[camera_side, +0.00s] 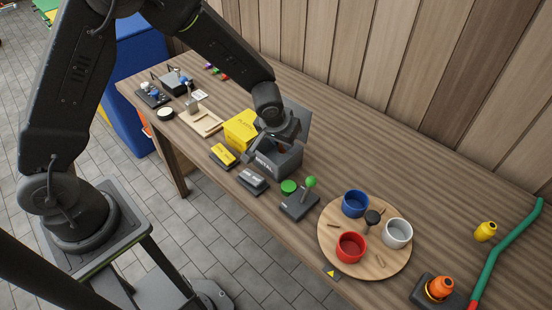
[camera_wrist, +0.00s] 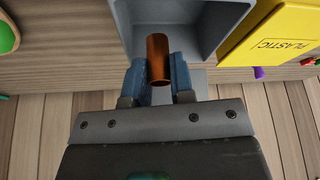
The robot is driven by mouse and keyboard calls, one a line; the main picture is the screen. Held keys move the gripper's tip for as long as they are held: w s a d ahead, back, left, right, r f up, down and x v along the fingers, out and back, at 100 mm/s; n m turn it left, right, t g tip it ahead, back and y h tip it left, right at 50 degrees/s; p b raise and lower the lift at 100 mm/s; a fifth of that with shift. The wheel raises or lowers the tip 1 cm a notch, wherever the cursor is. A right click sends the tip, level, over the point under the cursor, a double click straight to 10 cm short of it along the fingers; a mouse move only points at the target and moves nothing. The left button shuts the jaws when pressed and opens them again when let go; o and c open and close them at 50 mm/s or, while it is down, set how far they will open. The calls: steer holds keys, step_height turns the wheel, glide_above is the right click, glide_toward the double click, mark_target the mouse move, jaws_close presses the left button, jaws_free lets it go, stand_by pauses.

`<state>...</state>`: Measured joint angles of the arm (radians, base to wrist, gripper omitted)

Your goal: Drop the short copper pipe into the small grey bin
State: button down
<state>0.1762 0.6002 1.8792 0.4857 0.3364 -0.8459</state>
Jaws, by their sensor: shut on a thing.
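The short copper pipe (camera_wrist: 158,62) is held between the two blue-padded fingertips of my gripper (camera_wrist: 160,78) in the wrist view. The small grey bin (camera_wrist: 186,30) lies behind the pipe in that view, with its open inside visible. In the side view my gripper (camera_side: 283,138) is over the grey bin (camera_side: 280,162), and the bin's grey lid (camera_side: 297,117) stands raised behind. I cannot tell how far the pipe is above the bin floor.
A yellow bin (camera_side: 241,129) marked PLASTIC stands directly left of the grey bin. A green-knobbed lever (camera_side: 300,200) and a round wooden board (camera_side: 365,268) with cups are to the right.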

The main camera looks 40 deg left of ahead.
steer(key=shift+f, duration=0.45)
steer(key=c, duration=0.9)
jaws_free()
steer(key=v, duration=1.4)
steer(key=shift+s+f, duration=0.1)
